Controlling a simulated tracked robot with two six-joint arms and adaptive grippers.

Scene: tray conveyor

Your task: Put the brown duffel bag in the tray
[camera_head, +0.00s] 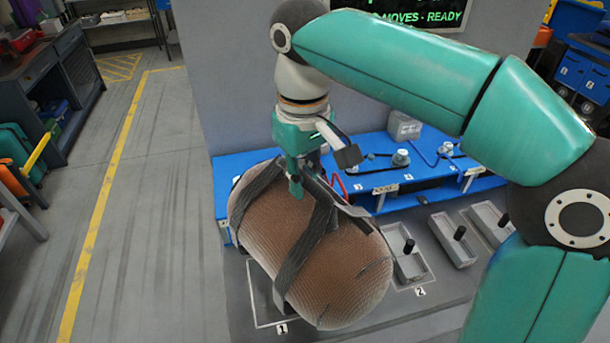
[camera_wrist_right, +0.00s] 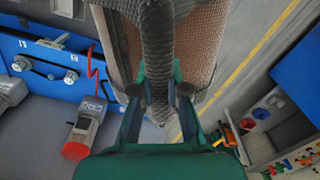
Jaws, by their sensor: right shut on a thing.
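The brown duffel bag (camera_head: 330,255) is a mesh-textured roll with dark straps, hanging tilted in the head view. My right gripper (camera_head: 298,184) is above its upper side, shut on a dark strap. In the right wrist view, the fingers (camera_wrist_right: 160,88) close around the dark strap, with the brown bag (camera_wrist_right: 205,50) behind it. The bag appears to hang over the grey counter by the mark 1. No large tray is clearly visible; the bag hides part of the counter. My left gripper is not in view.
Several small grey bins with black uprights (camera_head: 452,240) stand right of the bag. A blue panel (camera_head: 385,178) with knobs and a cable lies behind. A grey wall (camera_head: 235,80) rises behind that. Open floor with a yellow line (camera_head: 105,215) is at the left.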

